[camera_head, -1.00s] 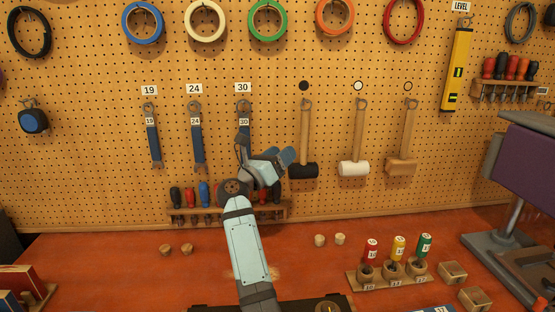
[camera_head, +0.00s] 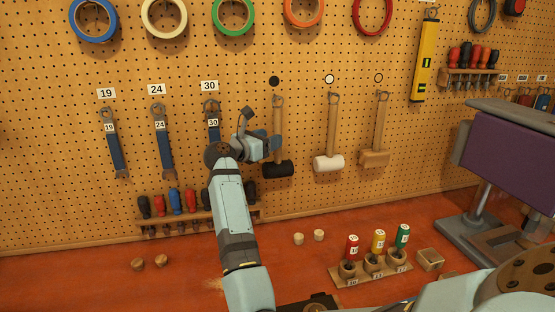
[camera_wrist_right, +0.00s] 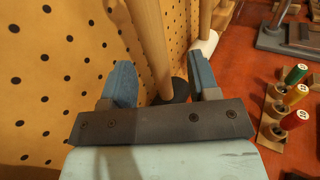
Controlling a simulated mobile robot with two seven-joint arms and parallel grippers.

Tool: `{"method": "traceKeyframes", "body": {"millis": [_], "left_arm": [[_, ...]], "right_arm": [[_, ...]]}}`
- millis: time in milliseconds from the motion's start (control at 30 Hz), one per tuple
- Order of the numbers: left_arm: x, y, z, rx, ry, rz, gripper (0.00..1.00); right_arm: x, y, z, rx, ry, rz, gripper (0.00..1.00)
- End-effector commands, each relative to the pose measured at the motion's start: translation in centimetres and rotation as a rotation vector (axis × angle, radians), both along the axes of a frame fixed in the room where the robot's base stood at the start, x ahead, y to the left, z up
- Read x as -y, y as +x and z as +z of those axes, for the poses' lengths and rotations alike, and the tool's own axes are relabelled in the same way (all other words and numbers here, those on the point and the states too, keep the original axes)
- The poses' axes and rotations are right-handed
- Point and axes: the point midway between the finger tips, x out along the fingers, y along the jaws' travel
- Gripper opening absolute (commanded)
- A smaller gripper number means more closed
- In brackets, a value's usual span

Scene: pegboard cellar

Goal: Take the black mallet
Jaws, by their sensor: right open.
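The black mallet (camera_head: 278,168) hangs head down on the pegboard under a black dot, its pale wooden handle running up to a hook. My right gripper (camera_head: 274,146) is in front of its lower handle, just above the black head, and hides part of the handle. In the right wrist view, the two blue fingers (camera_wrist_right: 162,82) are open, with the wooden handle (camera_wrist_right: 150,45) between them and a gap on each side. The black head (camera_wrist_right: 181,90) shows partly beyond the fingers. My left gripper is not in view.
A white mallet (camera_head: 328,163) and a wooden mallet (camera_head: 375,158) hang to the right. Wrenches, one marked 30 (camera_head: 212,125), hang to the left. A screwdriver rack (camera_head: 190,219) is below. The red bench (camera_head: 110,290) holds a bobbin stand (camera_head: 370,270) and a vise (camera_head: 510,160).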

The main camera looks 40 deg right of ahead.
Motion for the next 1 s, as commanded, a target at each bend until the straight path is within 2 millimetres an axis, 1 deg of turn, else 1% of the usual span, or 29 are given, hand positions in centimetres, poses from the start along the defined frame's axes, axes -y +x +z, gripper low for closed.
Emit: {"method": "traceKeyframes", "body": {"millis": [33, 100, 233, 367, 567, 667, 700, 767, 800, 833, 1000], "left_arm": [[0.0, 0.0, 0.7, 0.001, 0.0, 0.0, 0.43], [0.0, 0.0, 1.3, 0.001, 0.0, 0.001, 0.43], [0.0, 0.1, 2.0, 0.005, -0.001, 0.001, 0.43], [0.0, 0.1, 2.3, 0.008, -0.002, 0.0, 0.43], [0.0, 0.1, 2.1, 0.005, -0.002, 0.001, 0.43], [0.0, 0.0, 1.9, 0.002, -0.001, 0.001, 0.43], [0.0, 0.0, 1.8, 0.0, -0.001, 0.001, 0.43], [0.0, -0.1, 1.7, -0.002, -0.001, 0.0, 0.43], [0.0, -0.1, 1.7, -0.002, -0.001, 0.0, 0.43], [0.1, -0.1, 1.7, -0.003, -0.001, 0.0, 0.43], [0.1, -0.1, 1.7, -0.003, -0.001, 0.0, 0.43]], "right_arm": [[0.8, 0.1, 0.5, -0.002, -0.003, -0.003, 0.55], [2.0, 0.5, 0.6, -0.002, -0.004, -0.003, 0.55], [3.7, 0.7, 0.4, -0.002, -0.003, -0.002, 0.55], [4.5, 0.8, 0.2, 0.0, -0.002, -0.001, 0.55], [4.5, 0.8, 0.2, 0.0, -0.001, -0.001, 0.55], [4.5, 0.8, 0.2, 0.0, -0.001, -0.001, 0.34], [4.5, 0.8, 0.2, 0.0, -0.001, -0.001, 0.25], [4.5, 0.8, 0.2, 0.0, -0.001, -0.001, 0.11], [4.5, 0.8, 0.2, 0.0, -0.001, -0.001, 0.02], [4.5, 0.8, 0.2, 0.0, -0.001, -0.001, 0.0], [4.5, 0.8, 0.3, 0.001, -0.003, -0.001, 0.0]]}}
